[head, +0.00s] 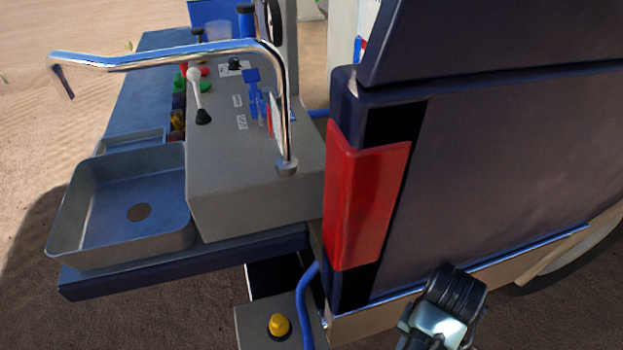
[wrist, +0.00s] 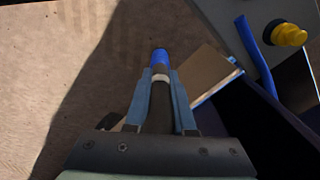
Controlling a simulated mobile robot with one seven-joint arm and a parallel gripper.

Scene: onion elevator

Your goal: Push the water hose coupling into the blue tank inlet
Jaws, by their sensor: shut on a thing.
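In the wrist view my gripper (wrist: 160,80) is shut on the water hose coupling (wrist: 160,106). The coupling is a dark cylinder with a white ring and a blue end that points away from my gripper, beyond the fingertips. Its blue end is apart from anything I can see and has bare ground behind it. I cannot make out the blue tank inlet for certain in either view. In the head view a black and shiny part of my arm shows at the bottom right; the fingers and coupling are out of sight there.
A grey box with a yellow knob (head: 279,326) and a blue hose (head: 308,300) sits low beside the vehicle; the knob (wrist: 289,35) and hose (wrist: 256,52) also show at the wrist view's upper right. A red light (head: 365,195), metal basin (head: 125,205) and chrome tap (head: 170,58) stand above.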

